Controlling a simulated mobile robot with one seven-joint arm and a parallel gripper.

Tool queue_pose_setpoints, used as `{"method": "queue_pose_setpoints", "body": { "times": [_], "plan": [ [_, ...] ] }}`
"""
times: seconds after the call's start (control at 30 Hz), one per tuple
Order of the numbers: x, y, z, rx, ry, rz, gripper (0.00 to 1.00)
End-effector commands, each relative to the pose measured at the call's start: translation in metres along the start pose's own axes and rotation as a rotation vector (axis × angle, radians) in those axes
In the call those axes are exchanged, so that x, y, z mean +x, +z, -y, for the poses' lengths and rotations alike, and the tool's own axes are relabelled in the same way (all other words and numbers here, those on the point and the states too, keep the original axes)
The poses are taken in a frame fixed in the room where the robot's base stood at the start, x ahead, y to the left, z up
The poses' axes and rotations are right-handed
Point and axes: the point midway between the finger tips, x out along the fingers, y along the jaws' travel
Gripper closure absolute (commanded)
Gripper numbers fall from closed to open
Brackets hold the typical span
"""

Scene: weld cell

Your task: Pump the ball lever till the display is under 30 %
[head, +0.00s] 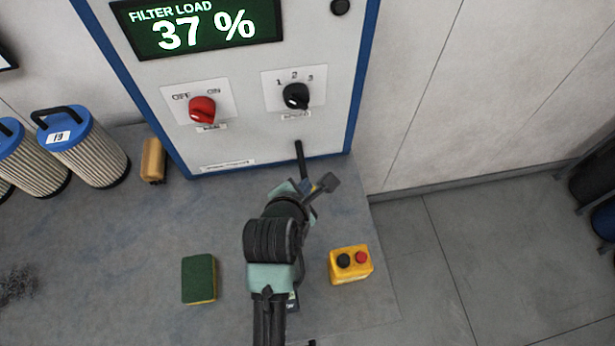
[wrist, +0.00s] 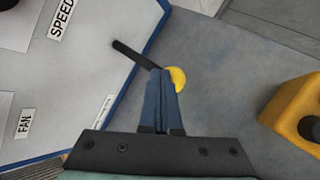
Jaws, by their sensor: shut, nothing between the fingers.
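The display (head: 196,28) at the top of the cabinet in the head view reads "FILTER LOAD 37 %". The lever (head: 300,158) is a black rod coming out of the cabinet's lower front. Its yellow ball (wrist: 179,79) shows in the wrist view, partly hidden behind my fingers. My gripper (head: 322,187) is shut, with its blue fingers (wrist: 163,92) together over the ball end of the lever. In the wrist view the fingertips overlap the rod and ball; I cannot tell whether they touch.
The cabinet has a red OFF/ON knob (head: 202,110) and a black speed knob (head: 296,95). A yellow button box (head: 350,264) stands right of my arm, and a green sponge (head: 199,278) lies left. Blue-topped filters (head: 84,148) and a tan block (head: 153,160) are at the left.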

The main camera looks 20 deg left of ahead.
Motion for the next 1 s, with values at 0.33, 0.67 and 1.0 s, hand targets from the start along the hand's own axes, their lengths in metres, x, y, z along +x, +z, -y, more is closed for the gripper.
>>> {"method": "queue_pose_setpoints", "body": {
  "times": [0.33,0.67,1.0],
  "plan": [
    [-0.016,0.01,-0.011,0.0,-0.001,-0.002,1.0],
    [-0.026,0.018,-0.019,0.0,0.0,-0.001,1.0],
    [-0.026,0.019,-0.019,0.0,0.001,0.001,1.0]
  ]
}}
